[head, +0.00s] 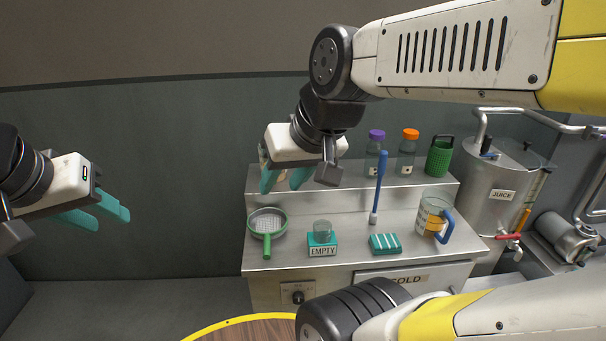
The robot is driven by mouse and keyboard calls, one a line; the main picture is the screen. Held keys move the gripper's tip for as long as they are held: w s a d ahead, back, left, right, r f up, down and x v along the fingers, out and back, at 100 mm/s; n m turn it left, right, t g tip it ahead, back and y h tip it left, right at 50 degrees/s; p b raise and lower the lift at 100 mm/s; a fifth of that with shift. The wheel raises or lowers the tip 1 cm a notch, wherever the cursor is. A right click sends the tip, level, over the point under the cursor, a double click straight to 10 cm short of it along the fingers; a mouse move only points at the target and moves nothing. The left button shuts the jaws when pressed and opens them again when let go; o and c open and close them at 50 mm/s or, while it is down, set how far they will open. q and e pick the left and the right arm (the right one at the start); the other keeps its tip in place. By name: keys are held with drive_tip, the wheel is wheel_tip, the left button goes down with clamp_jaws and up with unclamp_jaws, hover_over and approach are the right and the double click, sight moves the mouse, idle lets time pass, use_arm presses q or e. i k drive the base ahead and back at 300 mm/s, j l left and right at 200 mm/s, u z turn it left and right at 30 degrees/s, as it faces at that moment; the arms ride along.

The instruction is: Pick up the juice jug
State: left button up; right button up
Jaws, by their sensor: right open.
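The juice jug (431,222) stands upright on the right part of the steel counter. It is clear, with orange juice low inside and a blue handle on its right. My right gripper (284,182) is open and empty, above the left part of the counter and well to the left of the jug. Its teal fingers point down. My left gripper (112,216) is at the far left, away from the counter, with its two teal fingers apart and nothing between them.
On the counter are a green-handled strainer (267,223), a glass on an EMPTY block (322,244), a teal striped block (385,244) and a blue brush (380,185). Bottles (406,160) and a green basket (439,157) stand on the shelf. The JUICE tank (497,207) is right of the jug.

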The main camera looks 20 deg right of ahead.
sight(437, 206)
drive_tip(key=z, duration=0.4)
drive_tip(key=i+z, duration=0.1)
drive_tip(key=z, duration=0.35)
drive_tip(key=i+z, duration=0.1)
drive_tip(key=z, duration=0.75)
drive_tip(key=i+z, duration=0.1)
drive_tip(key=z, duration=0.3)
drive_tip(key=j+z, duration=0.1)
drive_tip(key=z, duration=0.3)
